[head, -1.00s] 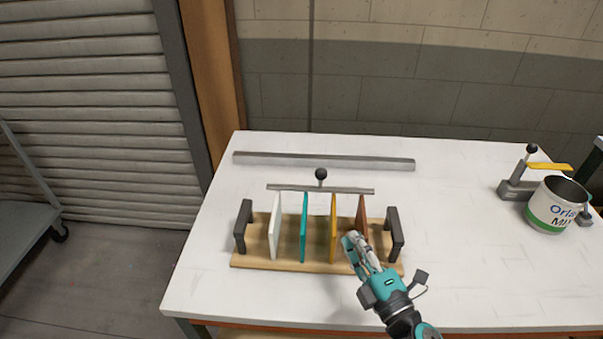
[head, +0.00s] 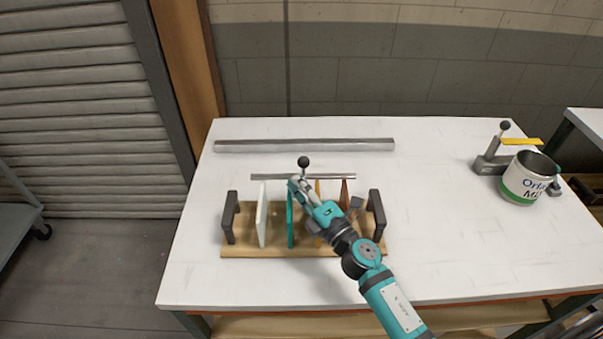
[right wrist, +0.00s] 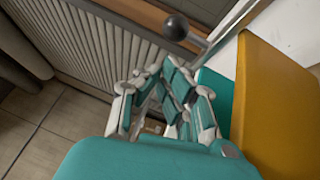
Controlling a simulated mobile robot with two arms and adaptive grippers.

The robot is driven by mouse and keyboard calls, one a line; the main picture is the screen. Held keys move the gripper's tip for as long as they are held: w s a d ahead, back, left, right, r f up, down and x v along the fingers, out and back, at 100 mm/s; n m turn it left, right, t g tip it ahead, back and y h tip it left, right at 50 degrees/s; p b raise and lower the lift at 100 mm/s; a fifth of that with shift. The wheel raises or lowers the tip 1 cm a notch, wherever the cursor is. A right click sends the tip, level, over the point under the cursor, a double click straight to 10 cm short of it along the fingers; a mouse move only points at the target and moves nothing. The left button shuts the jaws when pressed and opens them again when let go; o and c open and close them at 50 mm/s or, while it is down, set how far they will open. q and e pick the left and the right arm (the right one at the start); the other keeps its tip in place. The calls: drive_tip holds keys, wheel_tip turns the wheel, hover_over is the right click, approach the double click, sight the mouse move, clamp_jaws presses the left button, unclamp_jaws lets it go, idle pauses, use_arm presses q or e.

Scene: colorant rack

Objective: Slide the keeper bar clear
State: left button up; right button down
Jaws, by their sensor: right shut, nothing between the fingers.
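The keeper bar (head: 330,177) is a thin grey bar with a black ball knob (head: 304,161), just behind the colorant rack (head: 265,251). The wooden rack has dark end handles and holds upright white (head: 263,215), teal (head: 290,222), yellow and rust-brown panels. My right gripper (head: 296,183) is shut and empty, over the rack near the teal panel and just in front of the bar; whether it touches the bar is unclear. In the right wrist view the knob (right wrist: 176,27) stands beyond the fingers (right wrist: 165,95), apart from them in the picture. My left gripper is out of view.
A long grey rail (head: 300,145) lies at the back of the white table (head: 450,240). A paint can (head: 527,180) stands at the right beside a clamp-like fixture (head: 491,162) with a yellow lever. The table between rack and can is clear.

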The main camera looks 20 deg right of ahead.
sight(304, 168)
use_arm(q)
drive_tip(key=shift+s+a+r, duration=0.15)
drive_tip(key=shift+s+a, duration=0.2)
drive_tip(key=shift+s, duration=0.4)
use_arm(e)
drive_tip(key=w, duration=0.1)
drive_tip(key=w+d, duration=0.1)
drive_tip(key=w, duration=0.1)
drive_tip(key=shift+w+d+r, duration=0.1)
drive_tip(key=shift+d+r, duration=0.15)
drive_tip(key=shift+d, duration=0.05)
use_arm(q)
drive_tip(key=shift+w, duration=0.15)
use_arm(e)
drive_tip(key=shift+f, duration=0.1)
